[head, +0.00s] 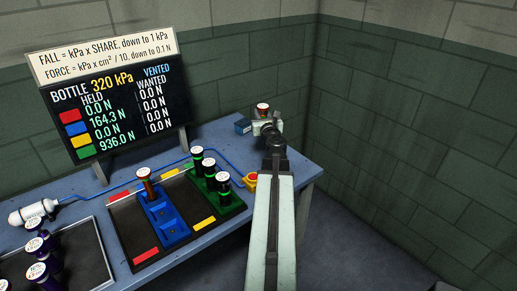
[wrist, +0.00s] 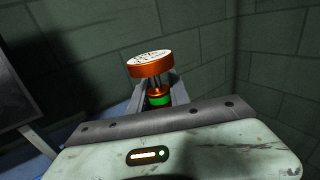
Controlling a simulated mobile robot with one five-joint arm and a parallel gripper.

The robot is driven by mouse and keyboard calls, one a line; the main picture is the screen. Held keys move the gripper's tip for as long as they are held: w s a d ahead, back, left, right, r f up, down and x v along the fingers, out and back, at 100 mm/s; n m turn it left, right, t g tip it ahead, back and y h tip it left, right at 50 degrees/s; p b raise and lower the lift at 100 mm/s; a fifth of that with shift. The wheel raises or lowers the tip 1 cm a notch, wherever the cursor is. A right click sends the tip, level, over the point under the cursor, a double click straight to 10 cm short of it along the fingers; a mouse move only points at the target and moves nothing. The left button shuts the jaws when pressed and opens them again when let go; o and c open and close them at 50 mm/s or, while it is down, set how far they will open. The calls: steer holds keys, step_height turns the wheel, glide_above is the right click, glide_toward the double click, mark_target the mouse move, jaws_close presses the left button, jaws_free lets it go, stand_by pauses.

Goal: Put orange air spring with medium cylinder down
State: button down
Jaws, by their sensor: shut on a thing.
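The orange air spring (head: 263,106) is in my gripper (head: 266,126) at the far right end of the table. In the wrist view its wide orange cap with a printed white top (wrist: 150,64) stands above the jaws (wrist: 160,93). A green band (wrist: 159,100) shows lower on its body between the jaws. It looks roughly upright. My gripper is shut on it. The jaws and palm hide its lower end, so I cannot tell whether it touches anything.
A small blue box (head: 243,126) lies left of my gripper. A blue rack (head: 172,232) holds one spring; a green rack (head: 228,204) holds several. A yellow valve with red button (head: 252,177), a white bottle (head: 32,212), purple cylinders (head: 38,271) and a readout board (head: 115,108) stand farther left.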

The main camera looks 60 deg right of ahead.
step_height(320, 180, down, 10)
steer(key=b, duration=0.9)
steer(key=shift+b, duration=0.3)
steer(key=shift+r, duration=0.2)
steer(key=shift+f, duration=0.2)
steer(key=c, duration=1.2)
jaws_free()
